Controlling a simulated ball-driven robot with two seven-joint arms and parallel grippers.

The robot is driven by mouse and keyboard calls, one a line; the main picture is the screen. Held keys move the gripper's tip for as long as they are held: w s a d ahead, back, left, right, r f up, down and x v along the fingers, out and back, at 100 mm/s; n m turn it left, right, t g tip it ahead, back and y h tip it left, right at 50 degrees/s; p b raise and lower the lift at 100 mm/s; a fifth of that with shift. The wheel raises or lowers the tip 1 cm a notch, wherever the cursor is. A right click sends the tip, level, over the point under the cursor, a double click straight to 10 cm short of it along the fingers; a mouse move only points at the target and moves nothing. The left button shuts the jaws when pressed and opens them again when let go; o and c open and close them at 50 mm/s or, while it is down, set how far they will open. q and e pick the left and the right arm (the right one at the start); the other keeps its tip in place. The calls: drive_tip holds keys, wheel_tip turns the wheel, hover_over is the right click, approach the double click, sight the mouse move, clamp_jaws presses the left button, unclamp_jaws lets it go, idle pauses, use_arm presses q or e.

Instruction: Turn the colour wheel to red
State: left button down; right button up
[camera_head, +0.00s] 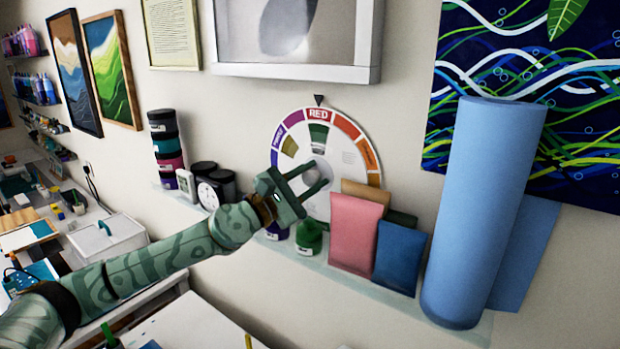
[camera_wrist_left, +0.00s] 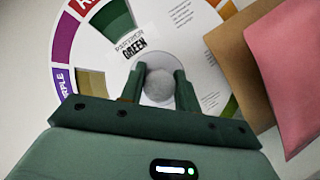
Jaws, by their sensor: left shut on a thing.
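The colour wheel (camera_head: 345,152) hangs on the wall above a shelf. Its red segment, labelled RED (camera_head: 318,114), sits at the top, just under a small black pointer (camera_head: 319,100). In the left wrist view the wheel (camera_wrist_left: 200,45) shows PURPLE at the left and a window reading GREEN. My left gripper (camera_head: 315,178) is in front of the wheel's centre. In the left wrist view its fingers (camera_wrist_left: 159,90) are shut on the round pale knob (camera_wrist_left: 158,84) at the hub. The wheel's lower part is hidden by the gripper and packets. My right gripper is not in view.
A tall blue roll (camera_head: 485,210) stands at the right. A framed panel (camera_head: 295,72) hangs above the wheel.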

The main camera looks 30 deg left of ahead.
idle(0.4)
use_arm(q)
drive_tip(key=c, duration=1)
unclamp_jaws()
drive_tip(key=b+v, duration=0.9)
drive_tip(key=v, duration=0.7)
drive_tip(key=shift+s+b, duration=0.15)
drive_tip(key=shift+b, duration=0.2)
